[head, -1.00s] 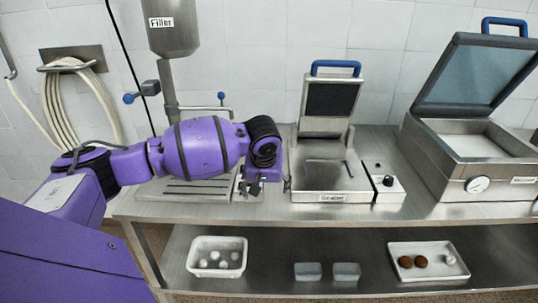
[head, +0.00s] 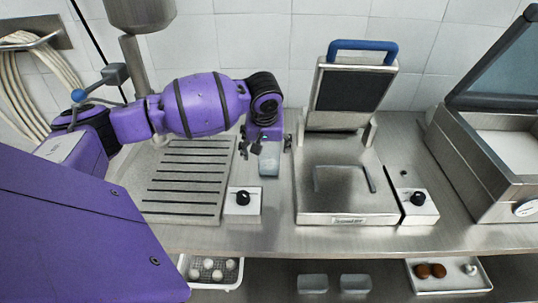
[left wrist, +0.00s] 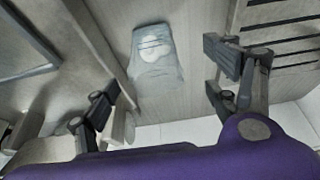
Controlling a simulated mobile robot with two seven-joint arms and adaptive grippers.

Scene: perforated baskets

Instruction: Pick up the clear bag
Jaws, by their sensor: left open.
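The clear bag (head: 269,165) is a small, pale, translucent pouch on the steel worktop, in the gap between the slotted tray and the sealer. Its upper part is hidden by my gripper in the head view. In the left wrist view the bag (left wrist: 155,62) lies flat with a whitish content showing through. My left gripper (head: 270,147) is just above and behind the bag. Its fingers are open, and in the left wrist view the gripper (left wrist: 163,88) has one finger on each side of the bag, apart from it. My right gripper is not in view.
The sealer (head: 345,205) stands right of the bag with its lid raised. The slotted tray (head: 185,185) and a black-knobbed box (head: 243,208) are at left. A lidded steel machine (head: 480,165) is far right. Below, a white basket (head: 233,284), containers and a white tray (head: 450,286) sit on the shelf.

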